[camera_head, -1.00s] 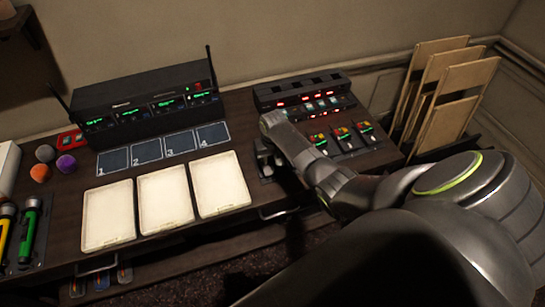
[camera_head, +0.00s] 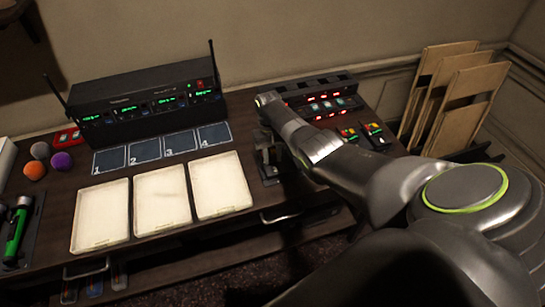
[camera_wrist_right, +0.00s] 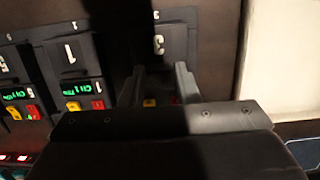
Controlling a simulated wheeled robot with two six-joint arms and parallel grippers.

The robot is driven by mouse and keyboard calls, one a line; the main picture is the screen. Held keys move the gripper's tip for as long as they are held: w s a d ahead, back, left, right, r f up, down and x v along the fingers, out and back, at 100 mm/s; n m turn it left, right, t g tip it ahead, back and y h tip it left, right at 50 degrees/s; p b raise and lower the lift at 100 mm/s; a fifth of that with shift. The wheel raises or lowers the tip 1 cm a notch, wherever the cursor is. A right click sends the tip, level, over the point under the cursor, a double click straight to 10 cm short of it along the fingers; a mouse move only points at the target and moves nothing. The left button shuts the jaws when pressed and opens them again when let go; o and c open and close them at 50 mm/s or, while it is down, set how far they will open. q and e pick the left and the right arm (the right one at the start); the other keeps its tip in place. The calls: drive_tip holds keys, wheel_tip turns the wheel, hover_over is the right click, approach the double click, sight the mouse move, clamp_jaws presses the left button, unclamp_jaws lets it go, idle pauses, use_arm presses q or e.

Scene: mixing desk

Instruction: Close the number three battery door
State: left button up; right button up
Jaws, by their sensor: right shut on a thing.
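The number three battery pack (camera_wrist_right: 158,45) shows in the right wrist view as a dark block with a pale 3 on its upper face. My right gripper (camera_wrist_right: 160,88) has one finger on each side of this pack and is shut on it. Small yellow and red buttons show between the fingers; the rest is hidden by the gripper. I cannot tell how far its door is shut. In the head view my right gripper (camera_head: 268,160) points down at the desk, right of the white trays. My left gripper is not in view.
A pack marked 1 (camera_wrist_right: 68,52) and another pack (camera_wrist_right: 12,68) stand beside it. A control panel (camera_head: 330,105) with red displays lies behind my right arm. White trays (camera_head: 102,216), a black receiver (camera_head: 145,100) and several coloured balls (camera_head: 61,160) are to the left.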

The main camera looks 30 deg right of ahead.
drive_tip(key=shift+f, duration=0.1)
drive_tip(key=o, duration=1)
drive_tip(key=w+r, duration=0.1)
drive_tip(key=r, duration=0.4)
drive_tip(key=w+r, duration=0.1)
drive_tip(key=r, duration=0.5)
drive_tip(key=w+r, duration=0.1)
drive_tip(key=r, duration=0.5)
drive_tip(key=shift+w+d+r+b, duration=0.1)
drive_tip(key=shift+d+b, duration=0.2)
drive_tip(key=shift+d, duration=0.1)
